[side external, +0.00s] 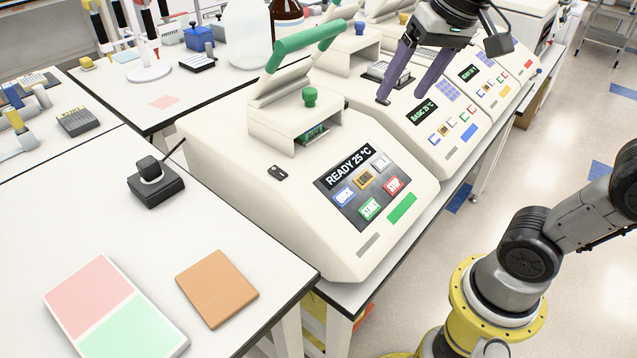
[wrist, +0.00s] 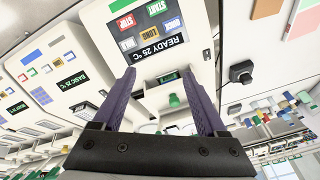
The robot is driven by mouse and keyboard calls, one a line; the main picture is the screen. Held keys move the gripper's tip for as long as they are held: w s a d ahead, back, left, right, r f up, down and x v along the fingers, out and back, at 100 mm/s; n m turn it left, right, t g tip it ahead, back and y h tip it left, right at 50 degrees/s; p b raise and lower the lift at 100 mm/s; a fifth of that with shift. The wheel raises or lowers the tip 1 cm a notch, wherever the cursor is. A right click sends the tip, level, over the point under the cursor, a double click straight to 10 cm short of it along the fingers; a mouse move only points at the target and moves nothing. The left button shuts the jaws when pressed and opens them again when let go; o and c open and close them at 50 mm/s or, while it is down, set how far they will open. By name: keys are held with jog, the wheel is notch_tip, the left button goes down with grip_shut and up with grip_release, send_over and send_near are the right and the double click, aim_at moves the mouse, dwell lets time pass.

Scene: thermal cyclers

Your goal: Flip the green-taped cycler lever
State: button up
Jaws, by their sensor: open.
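The green-taped cycler (side external: 260,200) is the nearest white machine, with a green strip on its front and a "READY 25 °C" panel. Its lever (side external: 305,47) has a green bar handle and stands raised, tilted up above the lid block. A green knob (side external: 310,97) sits on top of the block. My gripper (side external: 403,97) has two purple fingers, apart and empty, in the air to the right of the lever, apart from it. In the wrist view the cycler (wrist: 150,98) appears upside down beyond the fingers; the lever is not clearly seen there.
Similar cyclers, one with a "BASIC 25 °C" panel (side external: 423,112), stand in a row behind to the right. A small black device with a stick (side external: 155,182), an orange pad (side external: 217,287) and a pink-and-green card (side external: 115,310) lie on the left table. Bottles stand at the back.

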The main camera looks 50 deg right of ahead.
jog(key=s+f+n+t, duration=0.1)
jog(key=s+f+n, duration=0.4)
jog(key=s+f, duration=0.4)
jog(key=shift+f+n, duration=0.3)
jog(key=shift+f, duration=0.25)
jog(key=shift+s+a, duration=0.1)
jog(key=shift+c, duration=0.3)
